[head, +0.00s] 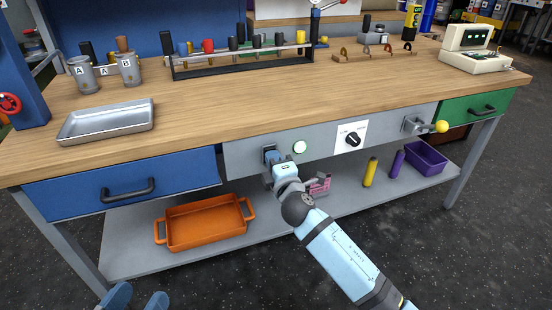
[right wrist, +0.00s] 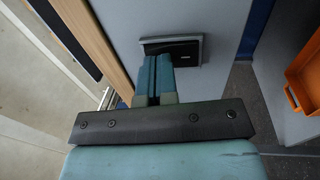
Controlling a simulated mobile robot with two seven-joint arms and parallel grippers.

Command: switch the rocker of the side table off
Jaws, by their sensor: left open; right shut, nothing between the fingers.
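The rocker (right wrist: 183,48) is a black switch in a grey frame on the bench's grey front panel (head: 240,158). It shows in the right wrist view, and its lower left part is behind my fingers. My right gripper (right wrist: 157,62) is shut and empty, its tips right at the rocker; I cannot tell whether they touch it. In the head view my right gripper (head: 271,158) is at the left part of the panel and mostly hides the rocker. My left gripper (head: 137,298) is open and empty at the bottom edge of the head view, away from the panel.
A blue drawer (head: 90,192) is at left. An orange tray (head: 205,225) stands on the lower shelf. A metal tray (head: 106,122) lies on top.

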